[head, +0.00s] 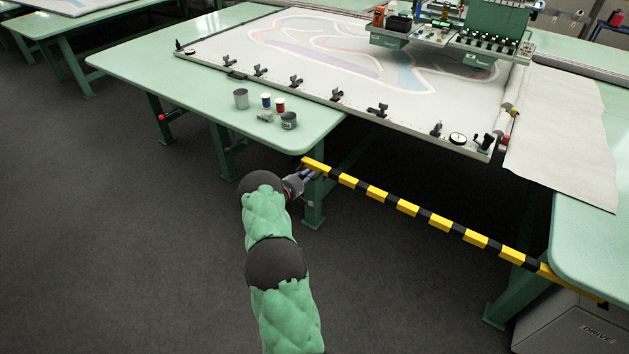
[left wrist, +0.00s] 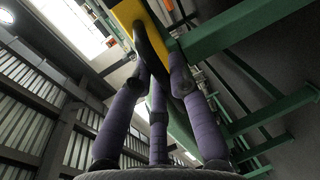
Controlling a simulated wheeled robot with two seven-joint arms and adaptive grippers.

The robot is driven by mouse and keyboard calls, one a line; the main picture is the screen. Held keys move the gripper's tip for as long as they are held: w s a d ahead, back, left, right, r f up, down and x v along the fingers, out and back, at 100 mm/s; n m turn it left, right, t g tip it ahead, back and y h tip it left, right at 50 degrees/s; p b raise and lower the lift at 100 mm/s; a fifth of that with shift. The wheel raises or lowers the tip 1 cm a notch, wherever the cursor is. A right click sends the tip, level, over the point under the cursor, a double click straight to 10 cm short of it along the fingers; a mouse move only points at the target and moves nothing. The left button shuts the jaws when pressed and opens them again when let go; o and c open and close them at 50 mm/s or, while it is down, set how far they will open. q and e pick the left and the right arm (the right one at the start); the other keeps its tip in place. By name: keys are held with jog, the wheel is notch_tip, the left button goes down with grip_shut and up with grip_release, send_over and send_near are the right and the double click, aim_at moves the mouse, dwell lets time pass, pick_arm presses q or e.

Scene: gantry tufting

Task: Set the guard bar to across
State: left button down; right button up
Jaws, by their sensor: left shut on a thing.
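The guard bar (head: 437,221) is a yellow and black striped bar. In the head view it spans the gap from the left green table's front corner to the right table, near the grey drive box. My left gripper (head: 309,174) is at the bar's left end, shut on it. In the left wrist view the purple fingers of my left gripper (left wrist: 163,75) close around the bar, whose yellow and black part (left wrist: 133,18) shows at the top. My right gripper is in neither view.
The left green table (head: 150,65) carries a framed cloth with clamps (head: 336,94), a grey cup (head: 241,98) and small spools. A green tufting head (head: 495,20) stands at the back. The right table (head: 590,245) and drive box (head: 575,325) are at the right. Dark floor is clear at left.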

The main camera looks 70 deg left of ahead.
pick_arm(q)
jog(key=shift+s+a, duration=0.15)
jog(key=shift+a, duration=0.05)
jog(key=shift+r, duration=0.1)
jog(key=c, duration=1.2)
grip_release()
jog(key=shift+a, duration=0.15)
jog(key=shift+o, duration=0.2)
jog(key=v, duration=1.2)
